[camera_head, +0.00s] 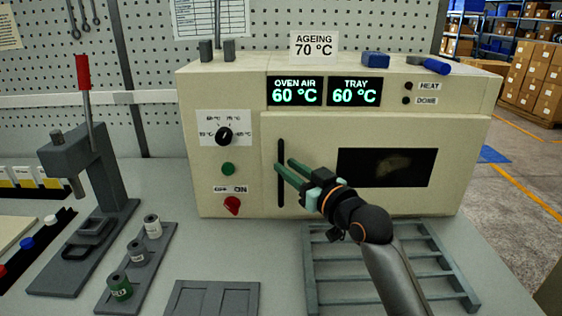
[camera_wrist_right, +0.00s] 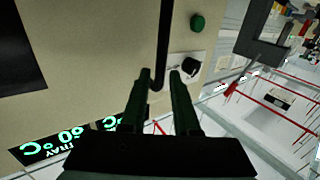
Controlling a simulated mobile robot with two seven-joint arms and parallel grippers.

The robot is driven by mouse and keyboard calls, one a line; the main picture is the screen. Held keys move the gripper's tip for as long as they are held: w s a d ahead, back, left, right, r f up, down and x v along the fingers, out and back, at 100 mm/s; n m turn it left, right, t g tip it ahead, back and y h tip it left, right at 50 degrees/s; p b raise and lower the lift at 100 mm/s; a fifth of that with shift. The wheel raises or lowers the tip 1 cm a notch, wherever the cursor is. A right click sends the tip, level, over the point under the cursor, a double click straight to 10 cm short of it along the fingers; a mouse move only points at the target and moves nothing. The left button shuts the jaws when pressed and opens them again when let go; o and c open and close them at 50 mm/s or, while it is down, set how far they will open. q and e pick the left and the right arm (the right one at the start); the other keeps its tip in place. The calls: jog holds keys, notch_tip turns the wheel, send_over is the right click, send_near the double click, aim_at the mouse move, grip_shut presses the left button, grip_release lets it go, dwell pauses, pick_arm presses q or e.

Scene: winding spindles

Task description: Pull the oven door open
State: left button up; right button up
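The cream oven (camera_head: 245,85) stands on the bench. Its door (camera_head: 390,205) looks shut and has a dark window (camera_head: 387,167). A black vertical bar handle (camera_head: 281,190) runs along the door's left side; it also shows in the right wrist view (camera_wrist_right: 163,40). My right gripper (camera_head: 283,164) reaches in from the right, with its green fingers at about the middle of the handle. In the wrist view its fingertips (camera_wrist_right: 160,72) lie one on each side of the bar, with small gaps showing. Contact cannot be told. My left gripper is not in view.
A dial (camera_head: 224,136), a green button (camera_head: 228,168) and a red switch (camera_head: 232,206) sit left of the door. A slatted rack (camera_head: 312,270) lies on the bench before the oven, beneath my right arm. A lever press (camera_head: 85,170) and a spool holder (camera_head: 160,255) stand left.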

aim_at(281, 162)
jog(key=shift+x, duration=1.7)
grip_shut()
